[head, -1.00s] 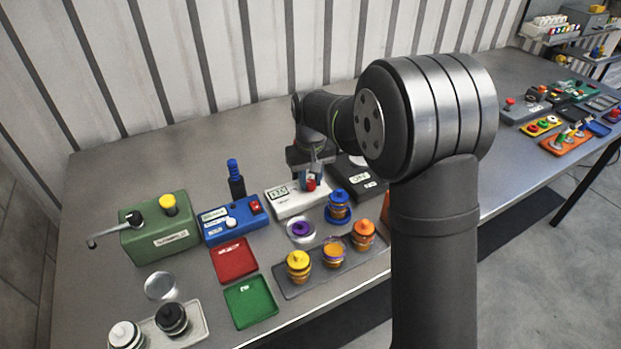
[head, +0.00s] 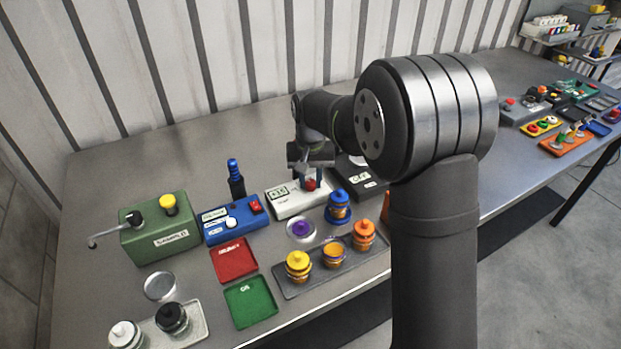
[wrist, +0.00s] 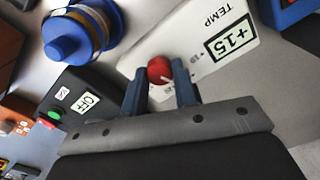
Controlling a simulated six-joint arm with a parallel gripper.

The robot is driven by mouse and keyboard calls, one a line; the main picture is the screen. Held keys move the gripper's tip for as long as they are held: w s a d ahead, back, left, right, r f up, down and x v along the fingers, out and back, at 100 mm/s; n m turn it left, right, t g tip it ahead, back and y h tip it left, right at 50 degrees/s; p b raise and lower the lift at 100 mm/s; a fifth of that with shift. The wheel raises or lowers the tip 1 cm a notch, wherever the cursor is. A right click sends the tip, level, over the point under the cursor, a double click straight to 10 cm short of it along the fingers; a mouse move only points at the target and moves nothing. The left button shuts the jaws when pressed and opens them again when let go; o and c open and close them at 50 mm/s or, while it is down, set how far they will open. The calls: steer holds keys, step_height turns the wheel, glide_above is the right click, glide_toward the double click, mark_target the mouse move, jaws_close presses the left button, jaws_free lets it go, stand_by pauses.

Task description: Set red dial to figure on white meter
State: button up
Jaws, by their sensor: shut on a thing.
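The white meter (head: 288,207) stands on the bench between a blue box and a dark box. Its display (wrist: 231,38) reads +15 in the wrist view, beside the printed word TEMP. The red dial (wrist: 160,70) sits on the meter's face, with a white pointer mark and small scale print around it, partly hidden. The dial also shows in the head view (head: 310,185). My gripper (wrist: 160,88) is shut on the red dial, one blue-grey finger on each side. In the head view my gripper (head: 309,178) comes down from above onto the dial.
A blue lidded jar (head: 338,205) stands close to the meter's front right. The dark box (wrist: 82,105) with a display reading OFF is beside it. The blue box (head: 232,220) is on the left. A tray (head: 290,291) of jars lies in front.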

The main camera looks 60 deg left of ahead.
mark_target(311, 182)
steer(key=o, duration=1)
step_height(311, 182, up, 18)
steer(key=shift+f, duration=0.25)
step_height(311, 182, down, 18)
steer(key=shift+r, duration=0.25)
stand_by(0.5)
